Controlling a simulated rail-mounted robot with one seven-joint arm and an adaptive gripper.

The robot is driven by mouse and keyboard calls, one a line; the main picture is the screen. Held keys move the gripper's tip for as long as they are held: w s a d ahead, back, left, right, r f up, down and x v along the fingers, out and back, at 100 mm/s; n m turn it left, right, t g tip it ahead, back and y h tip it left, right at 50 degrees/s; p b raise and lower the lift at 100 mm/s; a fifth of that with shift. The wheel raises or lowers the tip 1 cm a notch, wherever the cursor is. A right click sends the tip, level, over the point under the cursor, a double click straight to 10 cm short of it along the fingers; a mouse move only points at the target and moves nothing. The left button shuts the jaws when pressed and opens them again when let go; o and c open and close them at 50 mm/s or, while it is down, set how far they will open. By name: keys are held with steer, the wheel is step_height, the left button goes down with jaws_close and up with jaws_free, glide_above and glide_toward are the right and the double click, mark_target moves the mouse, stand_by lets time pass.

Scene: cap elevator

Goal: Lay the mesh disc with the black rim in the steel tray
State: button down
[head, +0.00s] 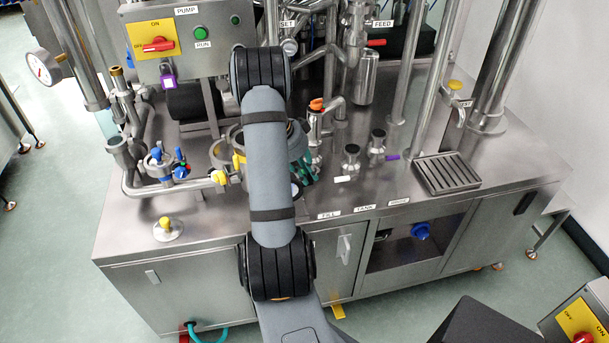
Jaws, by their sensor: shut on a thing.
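My gripper (304,170) shows only in part, as dark green pieces to the right of my grey arm, low over the steel bench top. The arm hides the rest of it. A small round thing with a dark rim and paler middle, which looks like the mesh disc (297,188), is at its lower end. My gripper is shut on it, though the fingertips and exact hold are not clear. The steel tray (446,173), with dark slats across it, lies on the bench to the right, well apart from my gripper.
Two short black-topped steel fittings (351,158) stand between my gripper and the tray. Steel pipes (404,75) rise behind. A valve with an orange top (316,106) stands close behind my gripper. The bench front carries small labels (364,208). Bench is clear right of the tray.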

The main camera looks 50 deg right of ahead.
steer(key=shift+m, duration=0.3)
steer(key=shift+s+f+b, duration=0.15)
steer(key=shift+f+b, duration=0.8)
steer(key=shift+f, duration=1.5)
steer(key=shift+r, duration=0.1)
steer(key=shift+b, duration=0.55)
steer(key=shift+m+b, duration=0.6)
steer(key=shift+b, duration=0.25)
steer(key=shift+w+b, duration=0.25)
steer(key=shift+b, duration=0.4)
